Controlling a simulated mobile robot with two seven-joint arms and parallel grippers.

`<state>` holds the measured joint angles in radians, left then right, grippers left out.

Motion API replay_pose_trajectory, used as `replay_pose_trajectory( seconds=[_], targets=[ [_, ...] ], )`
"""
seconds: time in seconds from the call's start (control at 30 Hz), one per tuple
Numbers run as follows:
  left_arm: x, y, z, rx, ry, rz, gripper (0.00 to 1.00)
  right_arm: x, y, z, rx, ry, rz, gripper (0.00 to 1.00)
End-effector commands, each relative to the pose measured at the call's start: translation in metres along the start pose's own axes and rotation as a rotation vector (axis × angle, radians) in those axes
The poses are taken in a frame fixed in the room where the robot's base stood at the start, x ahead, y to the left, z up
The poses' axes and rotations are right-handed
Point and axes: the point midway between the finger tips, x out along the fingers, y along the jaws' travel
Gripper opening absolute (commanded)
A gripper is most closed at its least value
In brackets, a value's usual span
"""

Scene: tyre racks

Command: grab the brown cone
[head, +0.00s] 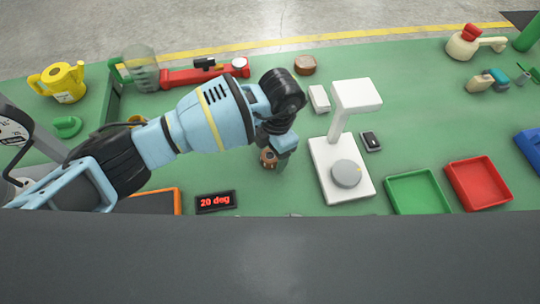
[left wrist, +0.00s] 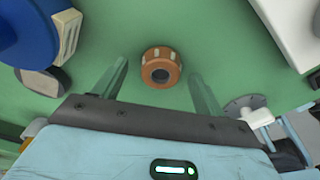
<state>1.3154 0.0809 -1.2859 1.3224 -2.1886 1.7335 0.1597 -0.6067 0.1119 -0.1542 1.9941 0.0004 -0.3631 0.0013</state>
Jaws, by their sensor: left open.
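A brown round piece (left wrist: 161,68) with a dark hole in its top and pale marks around its side stands on the green table. It looks like the brown cone, seen from above. In the left wrist view it lies ahead of and between the two spread fingers of my left gripper (left wrist: 160,78). In the head view the brown cone (head: 267,158) shows just under my left gripper (head: 273,155), partly hidden by it. My left gripper is open and empty, pointing down over it; contact cannot be told. My right gripper is not in view.
A white stand with a grey dial (head: 346,174) is close on the right. A display reading "20 deg" (head: 216,202) lies in front. Another brown object (head: 305,65) is at the back. Green (head: 418,211) and red (head: 509,204) trays lie on the right.

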Motion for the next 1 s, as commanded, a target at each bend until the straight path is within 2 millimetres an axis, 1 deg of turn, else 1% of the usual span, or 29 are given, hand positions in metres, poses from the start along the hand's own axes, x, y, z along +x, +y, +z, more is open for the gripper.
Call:
replay_pose_trajectory(
  seconds=[0.07,0.27,0.37,0.6,0.67,0.87,1.0],
  targets=[
    [0.003,0.000,0.000,0.001,-0.001,0.000,0.71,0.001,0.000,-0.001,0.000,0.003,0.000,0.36],
    [0.003,0.000,0.000,0.001,-0.001,0.001,0.71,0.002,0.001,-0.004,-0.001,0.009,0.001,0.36],
    [0.003,0.000,0.000,0.001,-0.001,0.001,0.59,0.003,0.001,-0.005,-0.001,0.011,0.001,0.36],
    [0.003,0.000,0.000,0.001,-0.001,0.001,0.28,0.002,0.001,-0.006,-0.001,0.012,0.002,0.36],
    [0.003,0.000,0.000,0.001,-0.001,0.001,0.21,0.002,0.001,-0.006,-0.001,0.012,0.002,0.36],
    [0.002,0.000,0.000,0.001,-0.001,0.001,0.21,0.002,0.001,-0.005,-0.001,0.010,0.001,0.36],
    [-0.008,0.001,-0.001,0.000,-0.002,0.002,0.21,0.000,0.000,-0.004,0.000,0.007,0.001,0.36]
  ],
)
